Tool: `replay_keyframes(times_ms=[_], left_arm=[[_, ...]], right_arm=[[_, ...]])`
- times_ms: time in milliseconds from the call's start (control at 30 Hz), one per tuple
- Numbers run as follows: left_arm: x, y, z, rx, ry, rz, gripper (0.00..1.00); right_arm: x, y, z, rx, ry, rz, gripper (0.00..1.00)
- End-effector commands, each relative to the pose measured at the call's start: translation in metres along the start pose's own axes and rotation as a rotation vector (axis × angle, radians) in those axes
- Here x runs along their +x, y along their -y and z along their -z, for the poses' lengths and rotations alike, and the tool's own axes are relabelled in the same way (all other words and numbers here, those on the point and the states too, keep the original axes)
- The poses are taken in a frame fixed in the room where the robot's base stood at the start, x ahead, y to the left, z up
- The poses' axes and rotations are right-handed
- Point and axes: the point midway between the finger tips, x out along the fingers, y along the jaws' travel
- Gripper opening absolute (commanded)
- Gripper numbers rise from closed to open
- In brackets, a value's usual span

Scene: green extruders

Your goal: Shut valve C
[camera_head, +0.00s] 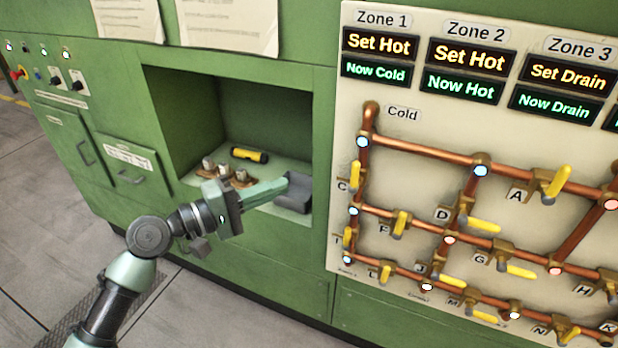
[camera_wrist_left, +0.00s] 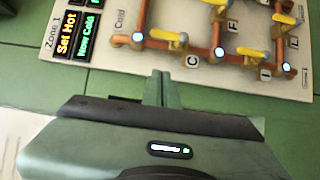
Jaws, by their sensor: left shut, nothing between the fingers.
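Valve C (camera_head: 355,175) has a yellow handle on the left vertical copper pipe of the pale panel, beside the label C. Its handle lies roughly along the pipe. In the left wrist view, valve C (camera_wrist_left: 165,36) shows above and beyond the fingertips, with its label nearby. My left gripper (camera_head: 284,184) is shut and empty, in front of the green cabinet, left of the panel and apart from the valve. Its fingers also show in the left wrist view (camera_wrist_left: 161,76), pressed together. The Zone 1 display (camera_head: 378,57) reads Set Hot, Now Cold. My right gripper is not in view.
A green recess (camera_head: 240,115) behind my left gripper holds a yellow-black cylinder (camera_head: 249,155), several small fittings and a dark grey box (camera_head: 297,190). Other yellow valves, such as D (camera_head: 482,224) and A (camera_head: 557,180), stick out from the panel. The floor at left is clear.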

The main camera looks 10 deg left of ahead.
Motion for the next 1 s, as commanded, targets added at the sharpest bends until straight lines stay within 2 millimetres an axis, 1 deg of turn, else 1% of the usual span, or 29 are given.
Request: replay_keyframes(times_ms=[33, 167, 300, 467, 500, 600, 700, 833, 1000], left_arm=[[0.007, -0.004, 0.000, -0.002, 0.000, -0.003, 0.00], [0.030, -0.006, 0.000, -0.003, 0.001, -0.004, 0.00], [0.061, -0.006, 0.000, -0.004, 0.001, -0.003, 0.00], [0.094, -0.005, -0.001, -0.002, 0.001, -0.002, 0.00], [0.100, -0.005, -0.005, -0.003, 0.003, 0.000, 0.00], [0.110, -0.005, -0.016, -0.003, 0.002, -0.001, 0.00], [0.117, -0.003, -0.023, 0.000, 0.001, 0.000, 0.00], [0.121, -0.001, -0.028, 0.000, 0.000, 0.000, 0.00], [0.122, 0.000, -0.029, 0.001, 0.000, 0.001, 0.00]], right_arm=[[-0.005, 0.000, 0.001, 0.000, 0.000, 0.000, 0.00], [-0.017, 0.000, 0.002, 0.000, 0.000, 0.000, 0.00], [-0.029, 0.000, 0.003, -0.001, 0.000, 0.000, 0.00], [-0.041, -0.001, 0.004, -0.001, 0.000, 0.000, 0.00], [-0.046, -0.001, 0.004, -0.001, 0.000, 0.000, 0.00], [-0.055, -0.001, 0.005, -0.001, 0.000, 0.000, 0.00], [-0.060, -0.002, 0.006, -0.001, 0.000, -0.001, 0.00], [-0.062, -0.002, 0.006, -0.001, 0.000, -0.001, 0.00], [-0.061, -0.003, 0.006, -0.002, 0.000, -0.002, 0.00]])
